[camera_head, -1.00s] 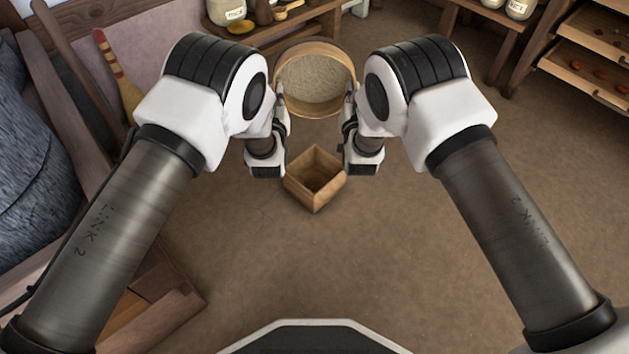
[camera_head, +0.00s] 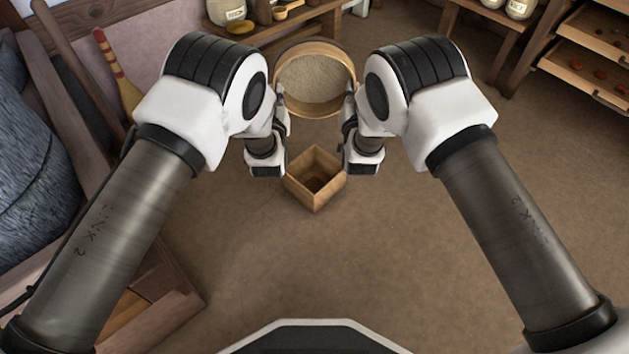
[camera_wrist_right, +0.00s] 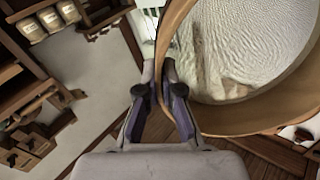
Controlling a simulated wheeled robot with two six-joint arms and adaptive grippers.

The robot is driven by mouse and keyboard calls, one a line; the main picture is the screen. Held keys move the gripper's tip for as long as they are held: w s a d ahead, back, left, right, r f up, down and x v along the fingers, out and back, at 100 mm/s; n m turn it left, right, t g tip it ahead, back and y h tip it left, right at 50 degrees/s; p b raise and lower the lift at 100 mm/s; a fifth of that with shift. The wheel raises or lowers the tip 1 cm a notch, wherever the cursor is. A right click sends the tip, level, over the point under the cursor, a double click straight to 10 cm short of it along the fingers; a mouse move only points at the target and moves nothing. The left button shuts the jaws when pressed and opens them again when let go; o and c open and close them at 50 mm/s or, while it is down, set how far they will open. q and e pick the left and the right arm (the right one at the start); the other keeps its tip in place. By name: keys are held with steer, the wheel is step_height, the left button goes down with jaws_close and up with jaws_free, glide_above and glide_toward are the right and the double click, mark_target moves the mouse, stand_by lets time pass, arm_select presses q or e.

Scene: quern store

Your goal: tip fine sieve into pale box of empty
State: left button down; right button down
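The fine sieve (camera_head: 316,82), a round wooden hoop with pale grainy contents or mesh inside, is held up between my two grippers in the head view. My left gripper (camera_head: 281,98) is at its left rim and my right gripper (camera_head: 350,98) at its right rim. In the right wrist view the sieve (camera_wrist_right: 213,125) fills the right side, and the fingers of my right gripper (camera_wrist_right: 168,85) close on its rim. The left fingers are small and partly hidden. A pale wooden box (camera_head: 316,180), open at the top, stands on the floor nearer than the sieve; its inside looks empty.
A low bench with jars (camera_head: 228,10) and a scoop stands behind the sieve. Shelves with trays (camera_head: 590,75) are at the right, and a bench with jars (camera_head: 518,8) stands at the back right. Grey sacks (camera_head: 40,170) and timber are at the left. The floor around the box is clear.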

arm_select(q)
steer(key=shift+w+a+g, duration=0.3)
steer(key=shift+w+g, duration=0.3)
steer(key=shift+g, duration=0.3)
arm_select(e)
steer(key=shift+w+d+g, duration=0.3)
steer(key=shift+w+g, duration=0.3)
steer(key=shift+g, duration=0.3)
arm_select(q)
steer(key=shift+f, duration=0.1)
arm_select(e)
steer(key=shift+f, duration=0.1)
arm_select(q)
steer(key=shift+w+g, duration=0.25)
steer(key=shift+g, duration=0.05)
steer(key=shift+w+g, duration=0.35)
steer(key=shift+g, duration=0.25)
steer(key=shift+f, duration=0.15)
arm_select(e)
steer(key=shift+w+f+g, duration=0.25)
steer(key=shift+w+g, duration=0.35)
steer(key=shift+g, duration=0.3)
arm_select(q)
steer(key=shift+w, duration=0.1)
arm_select(e)
steer(key=shift+w, duration=0.1)
